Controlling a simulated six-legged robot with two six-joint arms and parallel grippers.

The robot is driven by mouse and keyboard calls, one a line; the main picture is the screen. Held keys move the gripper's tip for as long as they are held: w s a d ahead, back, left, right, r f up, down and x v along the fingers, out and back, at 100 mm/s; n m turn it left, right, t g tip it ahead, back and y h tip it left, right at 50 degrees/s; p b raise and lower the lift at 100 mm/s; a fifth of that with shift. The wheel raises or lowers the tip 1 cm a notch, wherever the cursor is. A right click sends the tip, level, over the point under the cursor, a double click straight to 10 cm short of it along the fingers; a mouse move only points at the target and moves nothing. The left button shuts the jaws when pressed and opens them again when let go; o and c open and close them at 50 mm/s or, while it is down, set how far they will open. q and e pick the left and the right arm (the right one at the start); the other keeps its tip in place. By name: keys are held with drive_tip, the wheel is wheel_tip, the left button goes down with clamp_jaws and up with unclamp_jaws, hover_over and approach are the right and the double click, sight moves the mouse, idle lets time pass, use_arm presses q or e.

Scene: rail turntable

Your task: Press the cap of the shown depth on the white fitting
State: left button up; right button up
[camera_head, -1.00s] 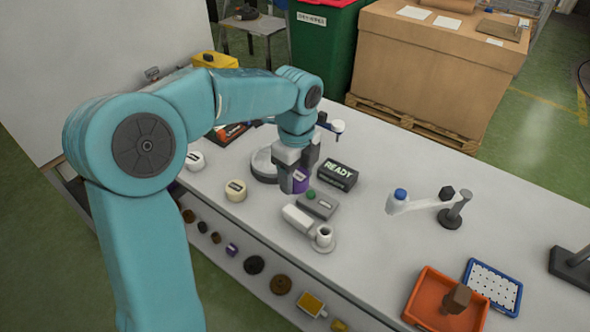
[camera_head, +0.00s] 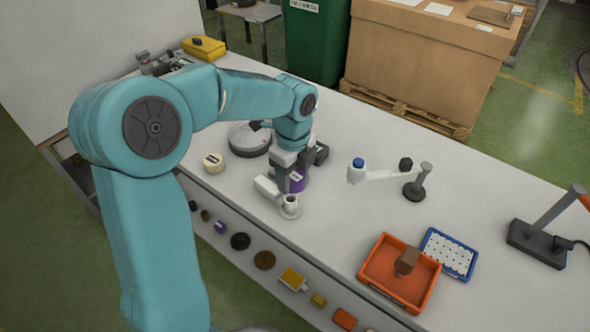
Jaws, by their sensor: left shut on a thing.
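My left gripper (camera_head: 289,178) is shut on a purple cap (camera_head: 298,182) with a pale label, held upright. The cap is partly covered by the fingers. The white fitting (camera_head: 290,204), a short upright cylinder on a round base, stands just in front of the gripper, with a pale block beside it on the left. The cap looks just behind and above the fitting; I cannot tell whether they touch. A cream cap (camera_head: 213,163) with a dark label stands on the table to the left. My right gripper is not in view.
A round grey turntable (camera_head: 240,141) is behind the gripper. A dark box (camera_head: 320,153) is mostly hidden. A white arm with a blue-topped end (camera_head: 358,165) stands right. An orange tray (camera_head: 371,272) holds a brown block, beside a blue tray (camera_head: 468,274).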

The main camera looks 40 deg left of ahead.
sight(290, 197)
use_arm(q)
drive_tip(key=shift+s+a+f, duration=0.1)
drive_tip(key=shift+s+f, duration=0.05)
drive_tip(key=shift+f, duration=0.05)
drive_tip(key=shift+a+f, duration=0.15)
drive_tip(key=shift+a, duration=0.25)
drive_tip(key=shift+d, duration=0.15)
drive_tip(key=shift+f+b, duration=1.15)
drive_tip(key=shift+f, duration=0.7)
drive_tip(key=shift+f+b, duration=1.15)
drive_tip(key=shift+f, duration=0.95)
idle(2.8)
drive_tip(key=o, duration=1.1)
